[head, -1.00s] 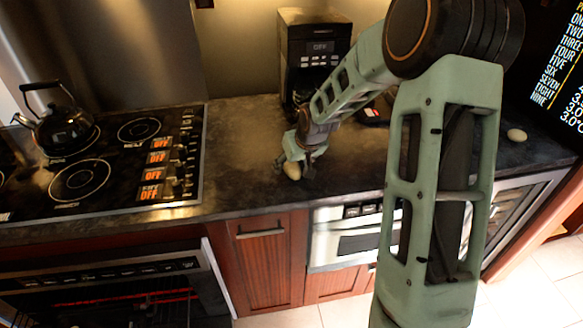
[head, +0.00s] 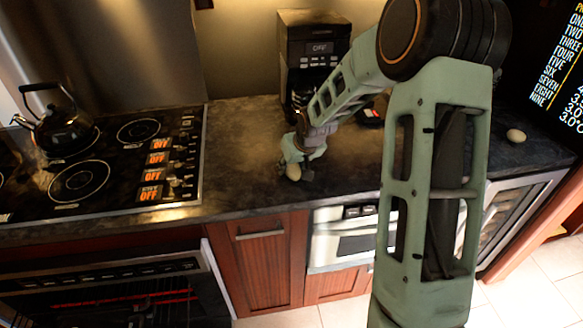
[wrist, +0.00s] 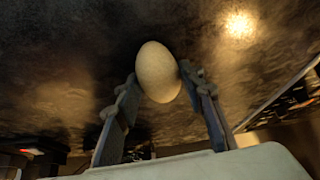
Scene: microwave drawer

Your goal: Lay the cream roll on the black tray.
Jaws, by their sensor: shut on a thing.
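A cream, egg-shaped roll (head: 293,173) is between the fingers of my gripper (head: 296,171), low over the dark counter left of centre. In the wrist view the roll (wrist: 158,72) sits at the fingertips of my gripper (wrist: 160,80), with a finger against each side. I cannot tell whether it touches the counter. A second pale, rounded thing (head: 516,136) lies on the counter at the far right. A small dark, flat item with a red mark (head: 371,117) lies behind my forearm, partly hidden; I cannot tell if it is the black tray.
A stove (head: 80,181) with a black kettle (head: 62,128) is on the left. A black coffee maker (head: 308,50) stands at the back. The counter (head: 235,165) is bare between stove and gripper. An open oven door (head: 218,285) is below.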

